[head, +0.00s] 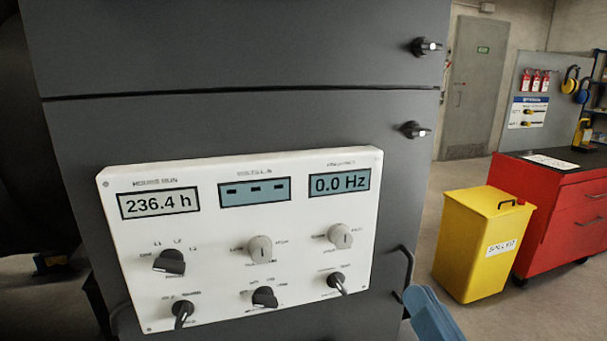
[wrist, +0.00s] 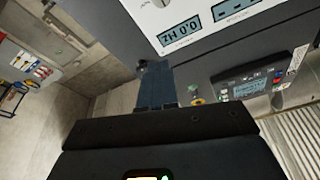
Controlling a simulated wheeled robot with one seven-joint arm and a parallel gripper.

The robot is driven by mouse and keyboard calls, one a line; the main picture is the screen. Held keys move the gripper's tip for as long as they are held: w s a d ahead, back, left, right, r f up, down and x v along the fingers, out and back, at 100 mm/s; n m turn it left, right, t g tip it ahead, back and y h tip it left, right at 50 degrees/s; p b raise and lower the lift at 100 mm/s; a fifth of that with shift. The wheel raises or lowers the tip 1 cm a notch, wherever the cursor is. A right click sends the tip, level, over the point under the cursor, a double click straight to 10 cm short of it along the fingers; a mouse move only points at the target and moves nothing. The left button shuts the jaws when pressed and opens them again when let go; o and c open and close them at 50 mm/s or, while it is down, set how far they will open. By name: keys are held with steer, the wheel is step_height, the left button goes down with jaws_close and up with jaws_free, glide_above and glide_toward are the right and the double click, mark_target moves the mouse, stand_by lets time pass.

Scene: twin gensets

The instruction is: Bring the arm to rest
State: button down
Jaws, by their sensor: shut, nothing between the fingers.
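My gripper (wrist: 155,72) shows in the wrist view as blue fingers, shut with nothing between them, pointing toward a dark grey cabinet. In that view the cabinet's white control panel (wrist: 222,32) appears upside down, above and right of the fingers, and I see no contact with it. In the head view the panel (head: 240,240) fills the lower middle, with displays reading 236.4 h, dashes and 0.0 Hz above several knobs. A blue part of my arm or gripper (head: 434,313) shows at the bottom edge, right of the panel; its tip lies close to the cabinet's handle (head: 407,268).
The dark cabinet (head: 250,125) stands directly ahead. A yellow bin (head: 475,250) and a red tool cabinet (head: 575,215) stand to the right, with open floor before the grey door (head: 472,90). A second controller screen (wrist: 250,86) shows in the wrist view.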

steer(key=s+d+f+g+h, duration=0.3)
steer(key=s+d+f, duration=0.2)
steer(key=s+f, duration=0.7)
steer(key=s+d+f+g, duration=0.1)
steer(key=s+d, duration=0.1)
steer(key=s, duration=0.7)
steer(key=s+d+f+n+g+h, duration=0.1)
steer(key=s+f, duration=0.1)
steer(key=s, duration=0.7)
steer(key=shift+d+f+g, duration=0.2)
steer(key=shift+d+g, duration=0.15)
steer(key=shift+g, duration=0.05)
